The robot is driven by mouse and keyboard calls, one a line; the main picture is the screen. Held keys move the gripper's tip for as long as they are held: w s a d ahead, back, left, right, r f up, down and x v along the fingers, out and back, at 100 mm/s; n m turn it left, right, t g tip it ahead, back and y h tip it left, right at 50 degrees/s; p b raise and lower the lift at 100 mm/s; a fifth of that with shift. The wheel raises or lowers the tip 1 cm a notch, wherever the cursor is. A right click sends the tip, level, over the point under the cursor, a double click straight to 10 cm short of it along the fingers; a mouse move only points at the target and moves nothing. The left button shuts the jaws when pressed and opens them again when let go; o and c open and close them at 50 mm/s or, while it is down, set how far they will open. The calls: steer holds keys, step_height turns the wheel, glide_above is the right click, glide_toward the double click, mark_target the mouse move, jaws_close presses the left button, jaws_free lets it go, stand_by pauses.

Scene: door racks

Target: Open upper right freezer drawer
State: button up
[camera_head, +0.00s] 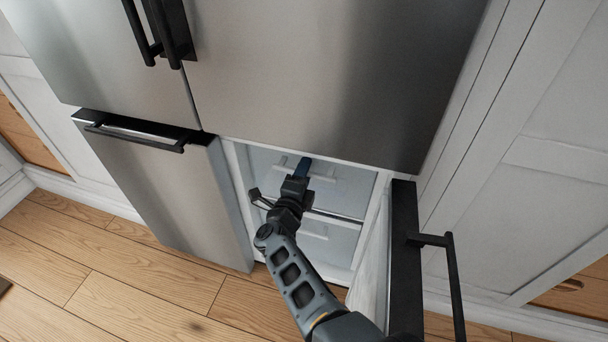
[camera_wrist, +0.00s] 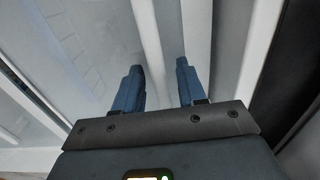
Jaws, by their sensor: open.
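The lower right freezer door (camera_head: 404,255) stands open to the right, showing a white compartment with two drawers. The upper drawer (camera_head: 262,163) has a pale front with a light bar handle (camera_head: 322,174) and appears closed. My gripper (camera_head: 302,168) is inside the compartment at this drawer's front, beside the handle. In the wrist view, the two blue fingers of my gripper (camera_wrist: 159,70) are apart, with a white bar (camera_wrist: 150,50), seemingly the handle, running between them. I cannot tell whether they touch it. My arm hides part of the drawers.
The lower drawer (camera_head: 335,243) sits beneath. The open door's black handle (camera_head: 453,285) juts out right of my arm. The lower left door (camera_head: 165,185) and large upper doors (camera_head: 320,75) are shut. Wooden floor (camera_head: 100,270) is clear at left; white cabinets (camera_head: 545,150) stand at right.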

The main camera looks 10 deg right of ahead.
jaws_close()
stand_by(0.3)
stand_by(0.3)
